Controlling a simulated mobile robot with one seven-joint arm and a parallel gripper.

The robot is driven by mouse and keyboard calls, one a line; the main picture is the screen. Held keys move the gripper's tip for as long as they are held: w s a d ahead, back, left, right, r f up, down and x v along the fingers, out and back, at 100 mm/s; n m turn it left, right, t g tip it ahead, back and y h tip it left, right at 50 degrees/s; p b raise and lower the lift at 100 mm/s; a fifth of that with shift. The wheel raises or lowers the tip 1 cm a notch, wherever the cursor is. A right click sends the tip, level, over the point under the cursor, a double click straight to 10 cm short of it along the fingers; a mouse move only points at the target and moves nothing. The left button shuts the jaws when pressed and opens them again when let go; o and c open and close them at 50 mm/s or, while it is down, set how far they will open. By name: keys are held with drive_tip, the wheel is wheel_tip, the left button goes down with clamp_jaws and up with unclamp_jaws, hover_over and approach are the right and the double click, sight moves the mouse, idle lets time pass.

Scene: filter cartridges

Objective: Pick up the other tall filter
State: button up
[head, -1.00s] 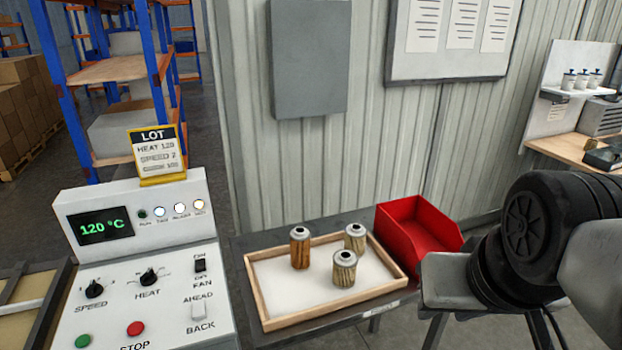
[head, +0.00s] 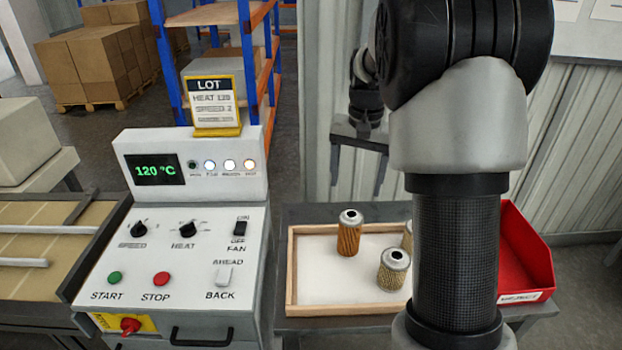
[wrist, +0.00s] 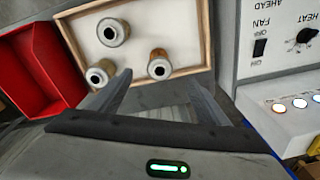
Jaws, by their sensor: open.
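One taller orange-brown filter (head: 349,238) stands upright at the left of the wooden tray (head: 291,275). It also shows in the wrist view (wrist: 159,66), from above. A shorter pale filter (head: 393,272) stands to its right and nearer. Another pale filter (head: 407,238) stands behind, mostly hidden by my arm in the head view; both pale ones show in the wrist view. I see only one tall filter. My gripper (head: 357,182) is open and empty, above and beyond the tray; in the wrist view its fingers (wrist: 160,82) point towards the orange-brown filter, apart from it.
A red bin (head: 525,255) stands right of the tray. The control panel (head: 180,260), with its display and lot sign (head: 213,105), stands close on the left. The metal wall lies behind. The tray's white floor is bare around the filters.

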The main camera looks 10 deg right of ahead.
hover_over(353, 213)
drive_tip(key=shift+m+g, duration=0.3)
wheel_tip(353, 213, down, 5)
drive_tip(key=shift+w+r, duration=0.1)
drive_tip(key=shift+r, duration=0.05)
wheel_tip(353, 213, down, 11)
drive_tip(key=shift+r, duration=0.1)
drive_tip(key=shift+a+f+p, duration=0.15)
drive_tip(key=shift+f+p, duration=0.2)
drive_tip(key=shift+f, duration=2.7)
drive_tip(key=shift+c, duration=0.3)
drive_tip(key=c, duration=1.1)
